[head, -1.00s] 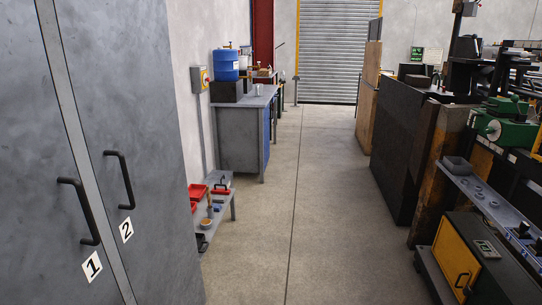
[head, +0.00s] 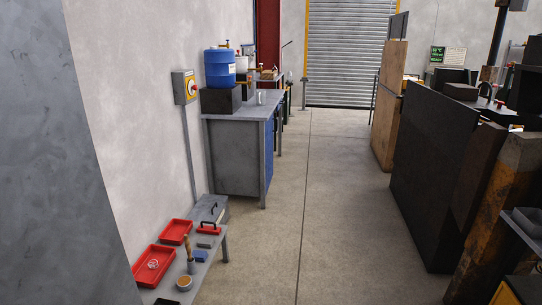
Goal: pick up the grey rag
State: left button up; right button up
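I cannot make out a grey rag in the head view. A low grey bench (head: 213,252) stands against the left wall with red trays and small items on it. A grey workbench (head: 231,158) stands farther along the same wall, with a blue drum (head: 220,69) on a dark block at its near end. Neither of my grippers shows in this view.
A grey cabinet side (head: 88,190) fills the left edge. A dark panel (head: 432,160) and a rusty post (head: 500,215) line the right. The concrete floor (head: 325,210) between is clear up to the roller shutter (head: 350,50).

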aim_at(205, 242)
jog(key=i+u, duration=0.1)
jog(key=i, duration=0.75)
jog(key=i+l+u, duration=0.15)
jog(key=i, duration=0.7)
